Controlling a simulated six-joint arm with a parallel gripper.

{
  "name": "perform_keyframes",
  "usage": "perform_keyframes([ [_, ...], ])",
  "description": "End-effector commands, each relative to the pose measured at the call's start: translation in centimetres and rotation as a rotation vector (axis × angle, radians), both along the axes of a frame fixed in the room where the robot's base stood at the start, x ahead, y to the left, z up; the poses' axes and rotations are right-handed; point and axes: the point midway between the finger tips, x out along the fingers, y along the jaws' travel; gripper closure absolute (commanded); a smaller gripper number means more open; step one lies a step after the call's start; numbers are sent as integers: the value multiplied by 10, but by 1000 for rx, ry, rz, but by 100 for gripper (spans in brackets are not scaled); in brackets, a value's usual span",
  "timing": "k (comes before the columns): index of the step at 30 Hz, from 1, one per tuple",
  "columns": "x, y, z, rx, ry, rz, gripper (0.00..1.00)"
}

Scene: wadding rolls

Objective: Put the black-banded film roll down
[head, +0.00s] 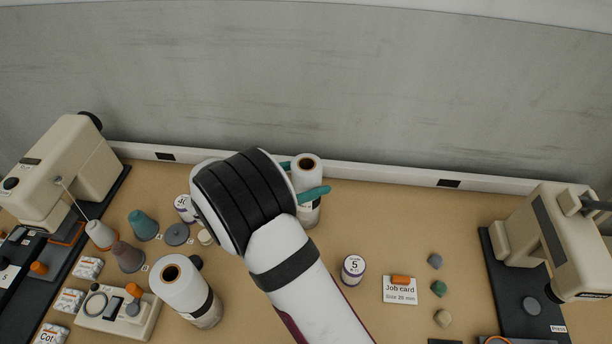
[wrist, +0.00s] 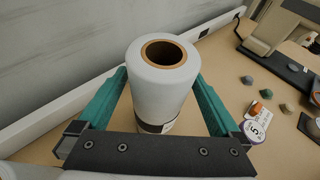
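A white film roll (wrist: 160,100) with a brown core stands upright between the two teal fingers of my gripper (wrist: 160,75) in the wrist view. A dark band shows low on its side, partly hidden by the gripper's body. The fingers lie along both sides and look slightly apart from it. In the head view this roll (head: 306,174) is near the back rail, with one finger of my gripper (head: 300,179) crossing in front. Its base is partly hidden, so contact with the table is hard to see. A second white roll with a black band (head: 180,293) stands at the front left.
A beige machine (head: 65,165) stands at left and another (head: 550,240) at right. Cones (head: 143,224), a grey disc (head: 176,235) and a small control box (head: 118,310) crowd the left. A labelled spool (head: 353,270) and a job card (head: 400,290) lie right. The table between roll and right machine is mostly clear.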

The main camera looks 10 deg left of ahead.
Motion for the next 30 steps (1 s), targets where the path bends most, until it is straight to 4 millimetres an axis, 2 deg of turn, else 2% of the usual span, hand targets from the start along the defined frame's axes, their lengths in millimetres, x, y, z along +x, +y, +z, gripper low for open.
perform_keyframes([
  [5,-2,3,5,1,-1,2,0],
  [16,-64,66,42,2,-1,3,0],
  [20,-76,77,48,2,0,1,0],
  [24,-79,78,50,1,2,-3,0],
  [26,-78,67,54,33,-2,-45,0],
  [29,-88,-3,72,236,-31,-332,0],
  [30,-103,-43,80,365,-65,-526,0],
])
